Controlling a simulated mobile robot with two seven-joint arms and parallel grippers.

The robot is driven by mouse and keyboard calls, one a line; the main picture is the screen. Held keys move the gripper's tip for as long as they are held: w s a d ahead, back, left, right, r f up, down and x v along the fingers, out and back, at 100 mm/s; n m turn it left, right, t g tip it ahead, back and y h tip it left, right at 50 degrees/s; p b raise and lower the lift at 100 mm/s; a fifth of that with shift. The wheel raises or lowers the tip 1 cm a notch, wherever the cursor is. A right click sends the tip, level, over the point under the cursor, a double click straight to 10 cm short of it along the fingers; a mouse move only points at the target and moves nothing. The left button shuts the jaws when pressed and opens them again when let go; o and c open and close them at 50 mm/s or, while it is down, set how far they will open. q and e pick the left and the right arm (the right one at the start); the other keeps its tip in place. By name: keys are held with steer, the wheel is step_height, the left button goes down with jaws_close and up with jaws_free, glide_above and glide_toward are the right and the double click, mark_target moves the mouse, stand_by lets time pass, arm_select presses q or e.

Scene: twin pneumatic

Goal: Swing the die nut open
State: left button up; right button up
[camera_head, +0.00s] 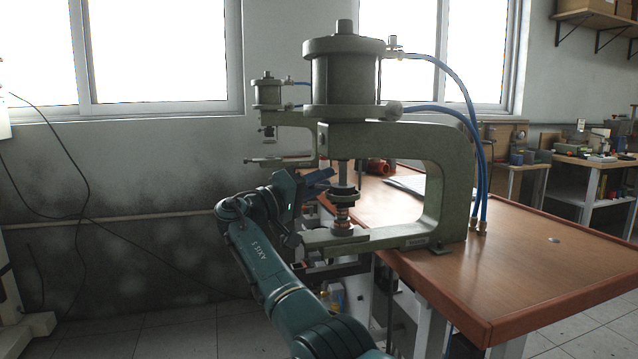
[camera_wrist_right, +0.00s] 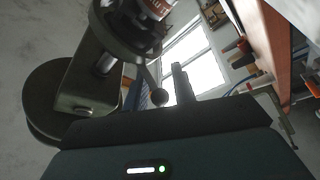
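A large grey-green pneumatic press (camera_head: 345,80) stands at the table's left end, with a round cylinder on top of a C-shaped frame. Its ram comes down to a dark round die nut (camera_head: 343,194) above a copper-coloured part (camera_head: 343,216). In the right wrist view, the die nut (camera_wrist_right: 128,35) is at the top, with a thin lever ending in a dark ball knob (camera_wrist_right: 160,98). My right gripper (camera_head: 326,176) is just left of the die nut. Its fingers (camera_wrist_right: 163,86) are apart, with the knob seen between them; contact is unclear. My left gripper is out of view.
A second, smaller press (camera_head: 267,95) stands behind on the left. Blue hoses (camera_head: 476,140) run down the large press's right side. The wooden tabletop (camera_head: 540,262) is mostly bare on the right.

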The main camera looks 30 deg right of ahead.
steer(key=shift+o, duration=1.1)
steer(key=v, duration=1.3)
steer(key=shift+a, duration=0.1)
